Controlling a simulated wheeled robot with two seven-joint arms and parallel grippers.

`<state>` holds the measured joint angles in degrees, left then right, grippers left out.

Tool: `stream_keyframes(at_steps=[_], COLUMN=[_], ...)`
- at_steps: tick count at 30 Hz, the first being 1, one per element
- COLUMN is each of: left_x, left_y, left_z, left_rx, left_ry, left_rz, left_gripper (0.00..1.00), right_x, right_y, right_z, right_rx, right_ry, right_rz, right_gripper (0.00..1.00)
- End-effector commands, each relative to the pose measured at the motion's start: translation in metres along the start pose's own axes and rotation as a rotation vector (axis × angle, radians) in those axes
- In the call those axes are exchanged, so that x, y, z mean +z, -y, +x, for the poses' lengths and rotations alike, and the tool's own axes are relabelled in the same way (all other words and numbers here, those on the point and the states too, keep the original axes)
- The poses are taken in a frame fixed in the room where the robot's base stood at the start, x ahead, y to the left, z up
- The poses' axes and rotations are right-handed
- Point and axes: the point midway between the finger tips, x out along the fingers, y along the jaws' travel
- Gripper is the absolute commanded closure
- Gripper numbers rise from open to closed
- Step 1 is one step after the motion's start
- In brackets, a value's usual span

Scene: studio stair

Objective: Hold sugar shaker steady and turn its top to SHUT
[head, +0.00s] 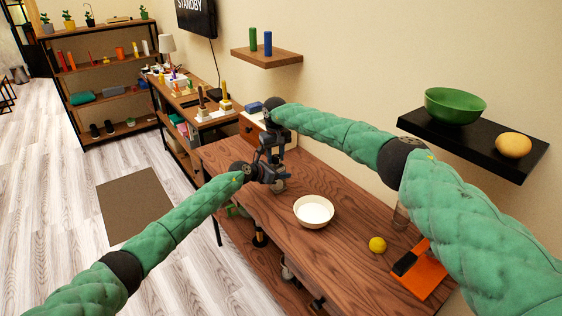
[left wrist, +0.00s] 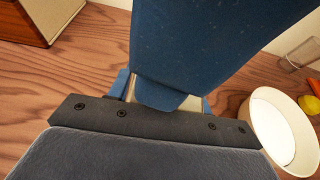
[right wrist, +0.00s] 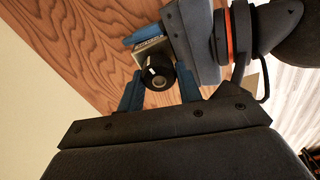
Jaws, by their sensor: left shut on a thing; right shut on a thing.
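The sugar shaker's dark round top (right wrist: 156,76), with a white mark on its face, shows in the right wrist view, with a pale labelled body (right wrist: 150,50) behind it. My right gripper (right wrist: 157,92) is shut on the top, one blue finger on each side. My left gripper (head: 273,178) comes in from the side and is shut on the shaker's body. In the left wrist view my right gripper's blue housing covers most of the shaker; only pale edges (left wrist: 129,88) show. In the head view both grippers hide the shaker. I cannot read the top's setting.
A white bowl (head: 314,222) stands on the wooden table (head: 310,255) close to the right of the grippers. A yellow ball (head: 377,244), an orange board (head: 425,275) and a clear glass (head: 401,216) are farther right. A wooden box (head: 252,130) stands behind the grippers.

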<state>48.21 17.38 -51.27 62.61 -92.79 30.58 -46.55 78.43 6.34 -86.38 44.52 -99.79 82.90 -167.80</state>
Motion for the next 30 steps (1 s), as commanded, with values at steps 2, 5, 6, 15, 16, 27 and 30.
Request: stream_keyframes(at_steps=[2, 5, 6, 15, 16, 27, 30], left_x=[0.02, 0.02, 0.02, 0.019, 0.019, 0.01, 0.008], left_y=[0.013, 0.013, 0.013, 0.014, 0.014, 0.016, 0.015], left_z=[0.007, 0.007, 0.007, 0.007, 0.007, 0.009, 0.009], left_rx=[-0.016, -0.016, -0.016, -0.017, -0.017, -0.02, -0.019], left_ry=[0.022, 0.021, 0.021, 0.019, 0.019, 0.008, 0.006], left_rz=[0.016, 0.018, 0.018, 0.022, 0.022, 0.016, 0.015], left_gripper=[0.79, 0.79, 0.79, 0.79, 0.79, 0.79, 0.79], right_x=[0.002, 0.002, 0.002, 0.002, 0.002, -0.001, -0.002], right_y=[0.012, 0.012, 0.012, 0.011, 0.011, 0.012, 0.011], right_z=[0.013, 0.013, 0.013, 0.006, 0.003, -0.073, -0.093], right_rx=[-0.007, -0.007, -0.007, -0.005, -0.005, -0.008, -0.008], right_ry=[0.008, 0.007, 0.007, 0.005, 0.004, -0.006, -0.007], right_rz=[-0.01, -0.008, -0.008, -0.006, -0.005, -0.009, -0.008], right_gripper=[0.87, 0.53, 0.46, 0.43, 0.43, 0.46, 0.53])
